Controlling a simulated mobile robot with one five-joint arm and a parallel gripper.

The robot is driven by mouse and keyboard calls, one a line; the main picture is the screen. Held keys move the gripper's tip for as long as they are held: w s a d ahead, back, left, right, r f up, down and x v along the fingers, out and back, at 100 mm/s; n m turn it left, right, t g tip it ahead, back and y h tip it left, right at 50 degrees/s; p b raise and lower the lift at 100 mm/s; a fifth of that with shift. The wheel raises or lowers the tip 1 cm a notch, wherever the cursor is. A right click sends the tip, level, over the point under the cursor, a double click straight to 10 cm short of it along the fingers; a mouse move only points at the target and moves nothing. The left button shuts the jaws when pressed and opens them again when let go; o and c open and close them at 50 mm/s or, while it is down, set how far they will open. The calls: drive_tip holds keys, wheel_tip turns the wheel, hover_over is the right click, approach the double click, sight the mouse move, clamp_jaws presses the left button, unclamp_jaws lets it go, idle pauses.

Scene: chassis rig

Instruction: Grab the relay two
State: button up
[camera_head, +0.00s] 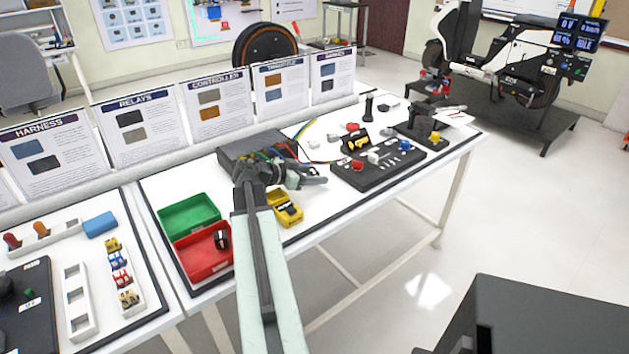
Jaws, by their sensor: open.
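A white holder (134,307) on the left table carries a row of small relay-like blocks: a yellow one (112,244), red, white and blue ones (121,278), and a tan one (128,297). Any numbers on them are too small to read, so I cannot tell which is relay two. My gripper (318,175) is open, above the middle table and pointing right. It is in front of a dark grey box (235,150) with coloured wires, well to the right of the holder. Whether anything lies between its fingers is too small to tell.
A green bin (189,214) and a red bin (200,258) with a black item stand left of my arm. An empty white holder (78,300) and a blue block (100,224) are on the left table.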

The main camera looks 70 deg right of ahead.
sight(314, 171)
clamp_jaws()
drive_tip(key=shift+r, duration=0.1)
wheel_tip(314, 171, up, 10)
drive_tip(key=p, duration=1)
drive_tip(key=shift+r, duration=0.1)
